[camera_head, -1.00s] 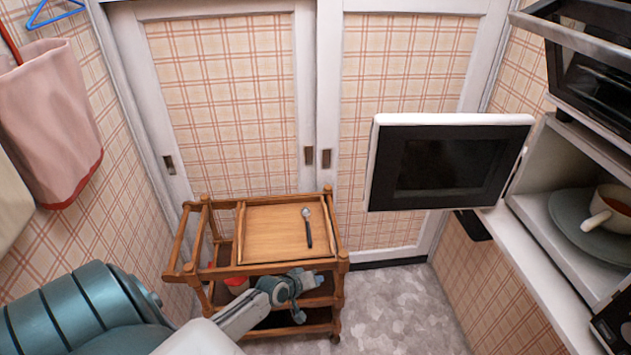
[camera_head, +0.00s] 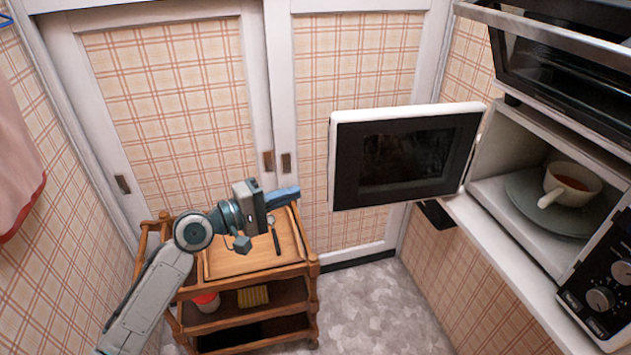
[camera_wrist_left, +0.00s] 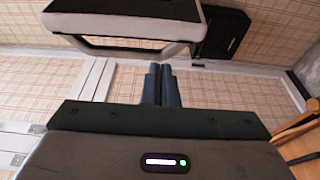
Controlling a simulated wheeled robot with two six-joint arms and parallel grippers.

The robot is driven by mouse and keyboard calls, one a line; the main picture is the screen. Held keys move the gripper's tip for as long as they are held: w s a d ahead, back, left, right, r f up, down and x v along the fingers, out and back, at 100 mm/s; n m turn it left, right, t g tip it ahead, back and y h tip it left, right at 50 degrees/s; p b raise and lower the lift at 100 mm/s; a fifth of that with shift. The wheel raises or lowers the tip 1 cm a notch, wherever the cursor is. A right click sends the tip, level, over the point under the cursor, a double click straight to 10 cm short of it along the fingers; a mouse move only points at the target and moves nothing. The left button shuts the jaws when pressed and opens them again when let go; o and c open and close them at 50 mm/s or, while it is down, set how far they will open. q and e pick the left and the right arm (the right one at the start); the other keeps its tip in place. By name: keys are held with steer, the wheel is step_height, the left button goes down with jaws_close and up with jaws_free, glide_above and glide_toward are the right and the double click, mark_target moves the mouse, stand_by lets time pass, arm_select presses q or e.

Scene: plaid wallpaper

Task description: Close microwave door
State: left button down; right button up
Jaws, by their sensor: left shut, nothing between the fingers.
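The microwave (camera_head: 487,190) stands at the right with its cavity open toward me. Its door (camera_head: 405,157) is swung wide open to the left, a black panel with a white frame. A cup (camera_head: 569,184) of brown liquid stands on the plate (camera_head: 528,203) inside. My left gripper (camera_head: 285,197) is shut and empty, to the left of the door's free edge and a little below its middle, apart from it. In the left wrist view the closed fingers (camera_wrist_left: 160,84) point toward the door's white frame (camera_wrist_left: 125,48). My right gripper is not in view.
A wooden trolley (camera_head: 312,272) stands below my left gripper, with a dark-handled utensil (camera_head: 276,240) on its top. A toaster oven (camera_head: 560,70) sits above the microwave. Sliding doors (camera_head: 282,120) close off the back. Grey floor (camera_head: 375,300) is clear right of the trolley.

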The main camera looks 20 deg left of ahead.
arm_select(q)
steer(key=p+x, duration=0.2)
steer(key=x, duration=0.5)
steer(key=shift+w, duration=0.15)
steer(key=shift+d, duration=0.1)
